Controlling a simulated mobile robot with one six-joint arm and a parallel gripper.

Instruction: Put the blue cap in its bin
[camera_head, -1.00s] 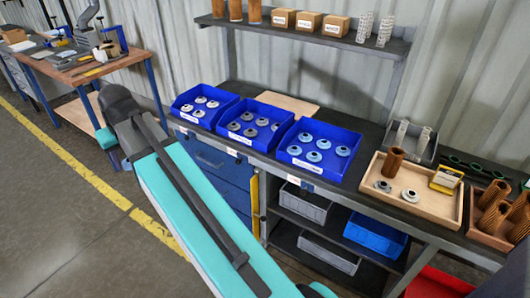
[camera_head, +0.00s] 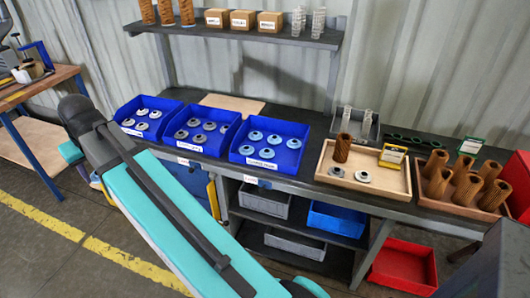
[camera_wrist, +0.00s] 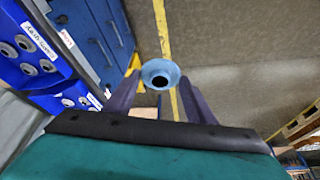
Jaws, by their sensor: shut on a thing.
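In the wrist view, my gripper (camera_wrist: 160,93) is shut on a light blue cap (camera_wrist: 160,68), a flanged ring with a dark hole, held out over the floor. The head view does not show the cap or the fingers. Three blue bins stand on the bench: the left bin (camera_head: 123,108) holds pale grey caps, the middle bin (camera_head: 178,145) grey caps, and the right bin (camera_head: 238,160) several light blue caps. Parts of blue bins also show at the left of the wrist view, clear of the fingers.
A wooden tray (camera_head: 398,190) right of the bins holds a brown cartridge (camera_head: 342,148), two grey caps and a yellow card. A box of brown cartridges (camera_head: 465,170) stands farther right. A shelf (camera_head: 240,34) spans above. A red crate (camera_head: 402,265) is on the floor.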

